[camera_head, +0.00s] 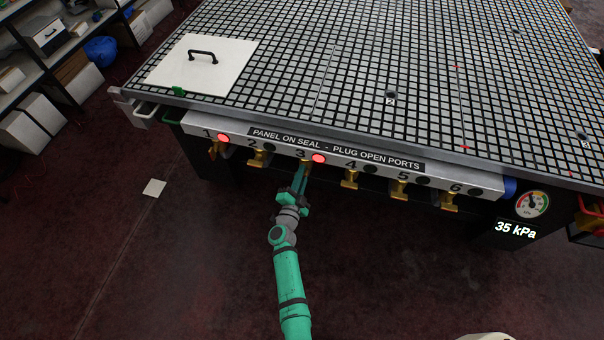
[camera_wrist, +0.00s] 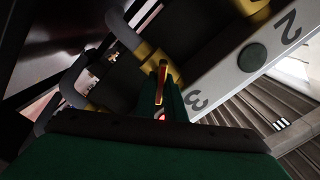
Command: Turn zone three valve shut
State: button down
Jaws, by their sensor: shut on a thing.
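The zone three valve (camera_head: 307,167) is a brass-coloured valve under the number 3 on the table's front rail. Its red lamp (camera_head: 319,158) is lit. My gripper (camera_head: 301,179) reaches up to the valve from below and is shut on its handle. In the wrist view the narrow orange-brass handle (camera_wrist: 161,82) stands between the green fingers (camera_wrist: 165,103). The fingers hide part of the valve, and its exact turn angle is hard to tell.
Neighbouring brass valves two (camera_head: 256,158) and four (camera_head: 350,179) hang on either side. The lamp at one (camera_head: 223,138) is also red; the others are dark. The gauge (camera_head: 532,204) display reads 35 kPa. A white handled panel (camera_head: 180,65) lies on the grid table (camera_head: 360,60).

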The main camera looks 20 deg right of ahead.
jog(key=m, duration=0.5)
jog(key=shift+a+f+m, duration=0.1)
jog(key=shift+f+m, duration=0.1)
jog(key=shift+m, duration=0.1)
jog(key=shift+s+m, duration=0.1)
jog(key=shift+m, duration=0.7)
jog(key=shift+f, duration=0.1)
jog(key=c, duration=1.8)
grip_release()
jog(key=shift+c, duration=0.2)
jog(key=v, duration=1)
jog(key=shift+s, duration=0.3)
jog(key=shift+a, duration=0.15)
